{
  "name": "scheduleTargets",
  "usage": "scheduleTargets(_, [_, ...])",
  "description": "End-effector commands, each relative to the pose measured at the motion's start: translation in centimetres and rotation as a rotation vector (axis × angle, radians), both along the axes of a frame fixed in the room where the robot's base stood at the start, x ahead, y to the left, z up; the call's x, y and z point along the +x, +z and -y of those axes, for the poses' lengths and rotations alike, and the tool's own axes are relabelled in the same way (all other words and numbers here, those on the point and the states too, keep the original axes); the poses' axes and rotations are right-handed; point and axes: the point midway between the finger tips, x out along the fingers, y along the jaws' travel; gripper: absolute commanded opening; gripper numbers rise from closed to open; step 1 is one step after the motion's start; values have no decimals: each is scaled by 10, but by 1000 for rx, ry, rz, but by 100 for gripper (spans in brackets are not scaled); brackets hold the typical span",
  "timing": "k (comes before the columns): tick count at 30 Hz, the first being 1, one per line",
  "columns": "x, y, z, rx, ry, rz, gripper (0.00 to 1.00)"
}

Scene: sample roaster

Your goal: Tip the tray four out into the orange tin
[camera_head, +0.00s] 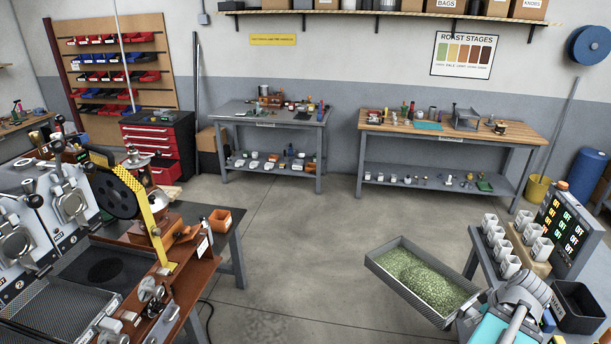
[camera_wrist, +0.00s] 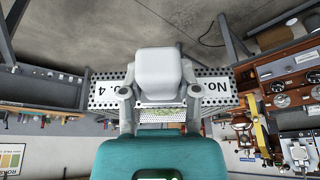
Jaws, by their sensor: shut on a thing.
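Tray four (camera_head: 388,278), a long grey metal tray full of green beans, is held out over open floor at the lower right of the head view. My gripper (camera_head: 482,302) is shut on its near right end. In the wrist view the tray's perforated end wall (camera_wrist: 102,92), marked "No. 4", sits between the fingers of my gripper (camera_wrist: 158,104). The tray looks close to level, and the beans lie inside. An orange tin (camera_head: 221,221), square and open-topped, stands on the left bench, well apart from the tray. Its inside is mostly hidden.
The left bench (camera_head: 190,212) also carries the roasting machine (camera_head: 160,235) and a small white-labelled jar. To the right, a table holds several white cups (camera_head: 511,266), a lit display (camera_head: 566,225) and a black bin (camera_head: 580,305). Open floor (camera_head: 310,230) lies between.

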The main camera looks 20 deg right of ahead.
Motion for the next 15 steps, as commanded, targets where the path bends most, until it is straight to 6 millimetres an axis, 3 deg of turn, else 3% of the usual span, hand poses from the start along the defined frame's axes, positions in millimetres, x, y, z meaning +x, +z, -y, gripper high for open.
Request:
scheduleTargets(1, [0, -16, 0, 0, 0, 1, 0])
scheduleTargets(6, [0, -37, 0, 0, 0, 1, 0])
scheduleTargets(15, [1, -50, 0, 1, 1, 2, 0])
